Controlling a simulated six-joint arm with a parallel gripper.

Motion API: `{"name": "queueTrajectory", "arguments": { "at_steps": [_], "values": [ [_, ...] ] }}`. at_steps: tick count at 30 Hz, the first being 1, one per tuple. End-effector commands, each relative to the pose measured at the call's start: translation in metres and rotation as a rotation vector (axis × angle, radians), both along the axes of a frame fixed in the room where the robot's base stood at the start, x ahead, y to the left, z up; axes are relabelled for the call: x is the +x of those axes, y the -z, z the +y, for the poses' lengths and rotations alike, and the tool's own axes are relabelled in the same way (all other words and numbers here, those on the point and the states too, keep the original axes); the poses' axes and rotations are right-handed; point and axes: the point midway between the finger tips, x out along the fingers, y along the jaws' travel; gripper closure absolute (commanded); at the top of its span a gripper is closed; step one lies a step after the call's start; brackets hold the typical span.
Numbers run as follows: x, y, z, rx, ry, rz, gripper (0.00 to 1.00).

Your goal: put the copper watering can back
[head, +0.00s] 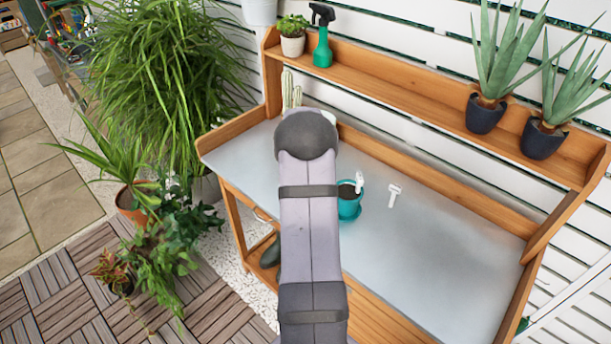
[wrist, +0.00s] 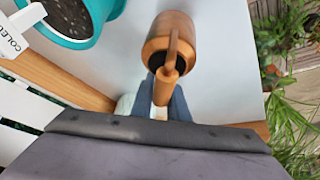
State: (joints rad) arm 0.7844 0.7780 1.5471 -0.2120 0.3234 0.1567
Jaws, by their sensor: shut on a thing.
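The copper watering can (wrist: 160,30) shows in the wrist view, seen from above, with its handle toward me. My gripper (wrist: 166,88) is shut on the handle, with a dark finger on each side of it. I cannot tell whether the can's base touches the bench top or hangs just above it. In the head view my own arm hides both the gripper and the can.
The potting bench's grey top (head: 440,235) is mostly clear on the right. A teal pot of soil (head: 349,208) with a white label stands near my arm; a white T-shaped tag (head: 394,195) lies beyond it. The back shelf (head: 400,86) holds plants and a green spray bottle (head: 322,48).

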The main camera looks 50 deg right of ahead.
Motion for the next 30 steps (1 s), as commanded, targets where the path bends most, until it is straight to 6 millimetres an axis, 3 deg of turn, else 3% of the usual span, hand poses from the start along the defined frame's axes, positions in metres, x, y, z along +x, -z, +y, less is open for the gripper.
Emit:
{"name": "queueTrajectory", "arguments": {
  "at_steps": [6,19,20,22,30],
  "values": [
    [0.001,0.019,-0.001,-0.002,-0.001,-0.001,1.00],
    [0.001,0.025,-0.001,-0.002,0.000,-0.002,1.00],
    [0.000,0.025,0.000,-0.001,0.000,-0.001,0.81],
    [0.000,0.025,0.000,-0.001,0.000,-0.001,0.67],
    [0.000,0.024,0.000,0.000,0.000,0.000,0.67]
  ]
}}
